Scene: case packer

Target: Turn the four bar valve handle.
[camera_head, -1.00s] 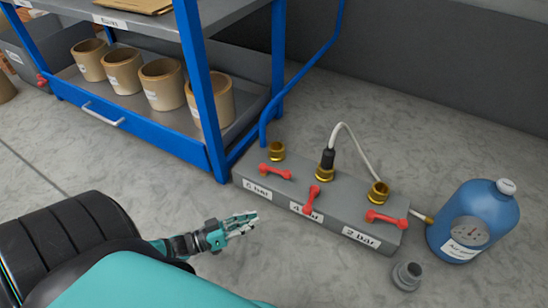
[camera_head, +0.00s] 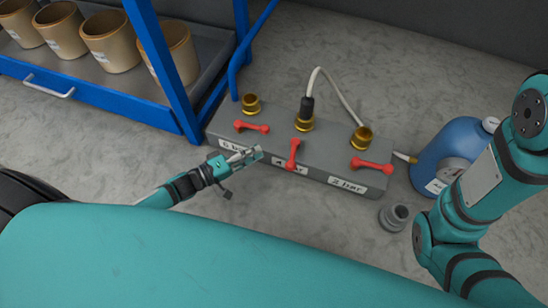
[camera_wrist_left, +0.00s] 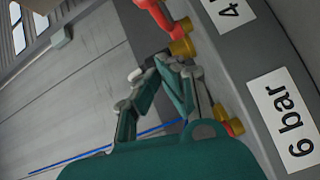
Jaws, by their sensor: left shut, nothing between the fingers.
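The grey valve block (camera_head: 232,147) lies on the floor with three red handles. The four bar handle (camera_head: 293,154) is the middle one, above the partly visible 4 bar label, and points across the block's length. In the left wrist view a red handle (camera_wrist_left: 158,14) shows near the top, by the 4 label (camera_wrist_left: 232,10). My left gripper (camera_head: 256,152) is shut and empty, in front of the block between the six bar and four bar handles, a little apart from the four bar handle. My right arm shows at the right; its gripper is out of view.
The six bar handle (camera_head: 251,127) and two bar handle (camera_head: 371,165) flank the middle one. A hose runs from the middle brass fitting (camera_head: 304,122). A blue bottle (camera_head: 447,150) and a grey fitting (camera_head: 394,217) are at right. A blue rack (camera_head: 165,75) stands at left.

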